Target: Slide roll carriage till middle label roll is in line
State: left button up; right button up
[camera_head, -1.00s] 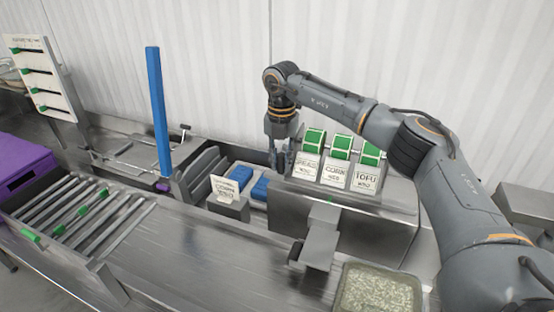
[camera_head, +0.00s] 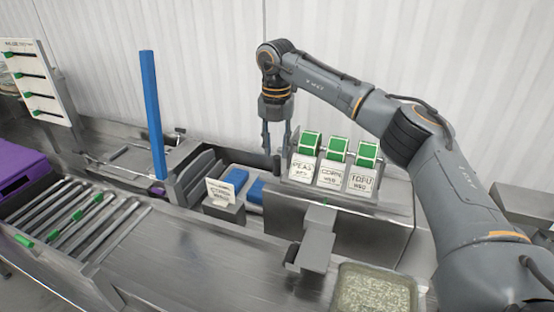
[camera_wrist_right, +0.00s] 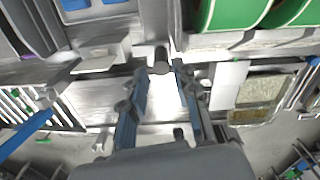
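The roll carriage (camera_head: 333,195) holds three green and white label rolls side by side: the left roll (camera_head: 309,143) over a PEAS card, the middle roll (camera_head: 337,149) over a CORN card, and the right roll (camera_head: 367,156) over a TOFU card. A grey bracket (camera_head: 319,217) stands in front, roughly below the CORN card; exact alignment is hard to tell. My right gripper (camera_head: 276,150) points down just left of the carriage, its fingers apart. In the right wrist view a dark knob (camera_wrist_right: 161,58) shows beyond and between the fingertips (camera_wrist_right: 158,75); contact cannot be told. My left gripper is out of view.
A CORN card (camera_head: 220,192) stands on a small block left of the carriage, near blue blocks (camera_head: 256,190). A tray of rice (camera_head: 374,292) sits at front right. A blue post (camera_head: 152,115) and rollers (camera_head: 75,220) are at left. The front counter is mostly clear.

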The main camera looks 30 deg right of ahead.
notch_tip(320, 180, up, 7)
jog(key=shift+f, duration=0.1)
jog(key=shift+s+a+f, duration=0.1)
jog(key=shift+f, duration=0.05)
dwell(0.5)
